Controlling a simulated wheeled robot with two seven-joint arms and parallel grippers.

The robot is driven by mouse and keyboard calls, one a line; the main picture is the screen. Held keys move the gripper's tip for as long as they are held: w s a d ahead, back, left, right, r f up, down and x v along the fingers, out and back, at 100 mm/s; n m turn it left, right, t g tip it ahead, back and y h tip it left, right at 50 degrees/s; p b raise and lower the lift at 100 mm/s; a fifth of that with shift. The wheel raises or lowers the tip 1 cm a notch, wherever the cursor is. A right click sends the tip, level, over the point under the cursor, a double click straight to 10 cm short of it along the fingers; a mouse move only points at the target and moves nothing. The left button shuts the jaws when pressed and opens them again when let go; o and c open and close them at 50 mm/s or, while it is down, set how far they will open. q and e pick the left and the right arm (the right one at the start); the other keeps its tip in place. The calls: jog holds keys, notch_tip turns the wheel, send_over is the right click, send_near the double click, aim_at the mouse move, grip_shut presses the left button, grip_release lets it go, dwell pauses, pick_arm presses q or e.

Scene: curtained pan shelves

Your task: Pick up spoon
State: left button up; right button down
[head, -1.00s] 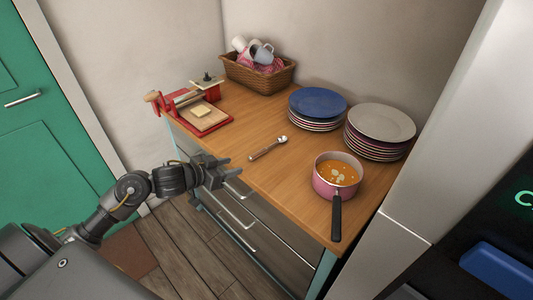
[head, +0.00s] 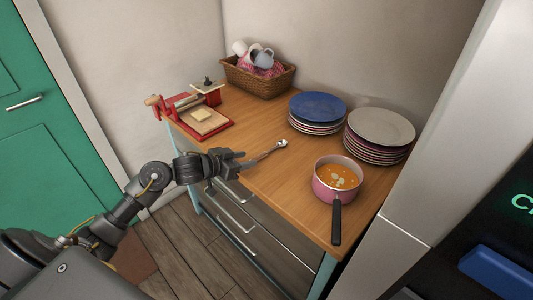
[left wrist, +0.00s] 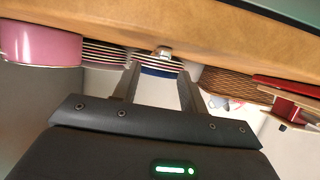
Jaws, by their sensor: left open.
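The spoon (head: 274,149) lies on the wooden counter, its bowl end pointing to the back right and its handle towards my left gripper. My left gripper (head: 241,160) is open at the counter's front edge, its fingertips at the handle end. In the left wrist view, which looks upside down, a small piece of the spoon (left wrist: 161,52) shows beyond the gap between the open fingers (left wrist: 158,70). I cannot tell whether the handle end lies between the fingers; part of it is hidden. My right gripper is not in view.
A pink pot of soup (head: 323,192) stands to the right, its dark handle (head: 336,222) pointing forward. Blue-topped plates (head: 318,103) and grey-topped plates (head: 381,125) are stacked behind. A red slicing board (head: 216,128) and a wicker basket (head: 262,82) stand at the back left.

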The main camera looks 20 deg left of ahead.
aim_at(256, 157)
pick_arm(q)
jog(key=x, duration=0.4)
jog(key=shift+w+f, duration=0.2)
jog(key=shift+c, duration=0.2)
grip_shut()
